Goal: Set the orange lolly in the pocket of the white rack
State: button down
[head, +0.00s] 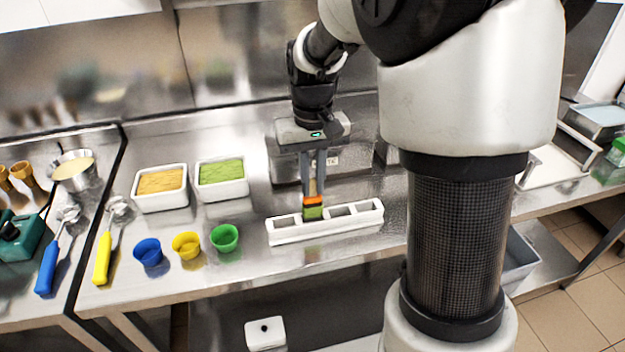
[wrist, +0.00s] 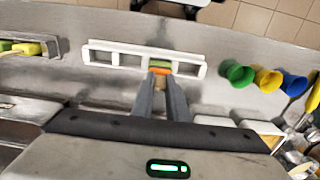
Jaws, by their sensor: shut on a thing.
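The lolly (head: 313,202) has an orange band above a green part, and a pale stick. My gripper (head: 313,188) is shut on the stick and points down, with the lolly below the fingertips. The white rack (head: 278,239) is a long bar with several square pockets, lying on the steel counter. The lolly is at the second pocket from the left in the head view. In the wrist view the lolly (wrist: 159,71) overlaps a pocket of the rack (wrist: 120,47). I cannot tell how deep its lower end sits.
Blue (head: 148,252), yellow (head: 187,245) and green (head: 224,238) cups stand left of the rack. Two white tubs (head: 160,202) (head: 223,190) stand behind them. A steel container (head: 285,165) is behind my gripper. The counter's front edge is close to the rack.

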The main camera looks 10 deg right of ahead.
aim_at(312, 196)
jog(key=shift+f+b, duration=1.2)
jog(key=shift+f, duration=0.85)
dwell(1.5)
jog(key=c, duration=1.7)
grip_release()
jog(key=shift+o, duration=0.2)
notch_tip(312, 196, up, 17)
jog(key=p, duration=0.2)
jog(key=shift+r, duration=0.2)
